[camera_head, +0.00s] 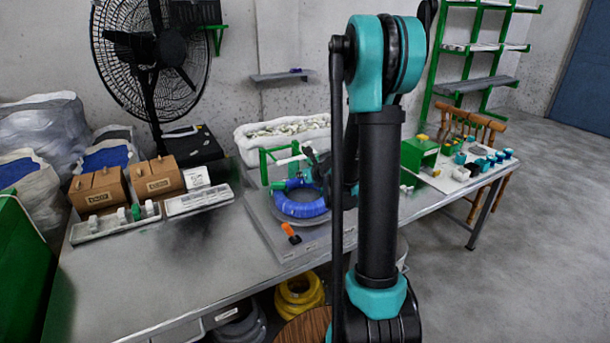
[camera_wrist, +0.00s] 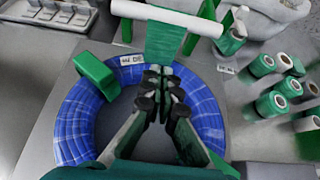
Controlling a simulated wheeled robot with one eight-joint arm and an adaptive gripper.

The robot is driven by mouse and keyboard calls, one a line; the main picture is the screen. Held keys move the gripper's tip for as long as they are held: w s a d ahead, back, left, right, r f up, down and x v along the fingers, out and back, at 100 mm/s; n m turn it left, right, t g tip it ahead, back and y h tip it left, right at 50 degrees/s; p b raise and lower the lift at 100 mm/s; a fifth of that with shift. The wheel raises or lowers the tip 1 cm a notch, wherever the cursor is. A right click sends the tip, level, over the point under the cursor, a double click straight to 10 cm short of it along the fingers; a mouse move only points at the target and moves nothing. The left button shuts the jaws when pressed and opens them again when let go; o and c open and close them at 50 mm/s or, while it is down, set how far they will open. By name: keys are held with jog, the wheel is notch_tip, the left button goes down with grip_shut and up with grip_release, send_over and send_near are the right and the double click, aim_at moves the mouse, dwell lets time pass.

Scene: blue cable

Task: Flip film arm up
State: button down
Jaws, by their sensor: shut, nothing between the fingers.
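The blue cable coil (camera_wrist: 72,125) lies flat on a grey board on the table; it also shows in the head view (camera_head: 300,207). A green stand (camera_wrist: 165,42) with a white film roll (camera_wrist: 165,18) across it is at the coil's far side in the wrist view. The head view shows a green frame (camera_head: 265,168) behind the coil. I cannot tell for sure which green part is the film arm. My gripper (camera_wrist: 161,72) is shut and empty over the coil, its tips in front of the green stand. Contact cannot be told. My arm hides part of the coil in the head view.
A green block (camera_wrist: 97,76) sits on the coil's left side. Several green-and-white rolls (camera_wrist: 272,104) stand at the right. An orange-handled tool (camera_head: 291,233) lies on the board's front. Brown boxes (camera_head: 98,190) and a large fan (camera_head: 150,50) are at the left.

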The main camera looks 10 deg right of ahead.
jog(key=x, duration=0.4)
jog(key=shift+w+a, duration=0.1)
jog(key=shift+r, duration=0.95)
jog(key=shift+w+a+r, duration=0.1)
jog(key=shift+w+r, duration=0.05)
jog(key=shift+r, duration=0.35)
jog(key=shift+w+r, duration=0.15)
jog(key=shift+r, duration=0.4)
jog(key=shift+r, duration=0.1)
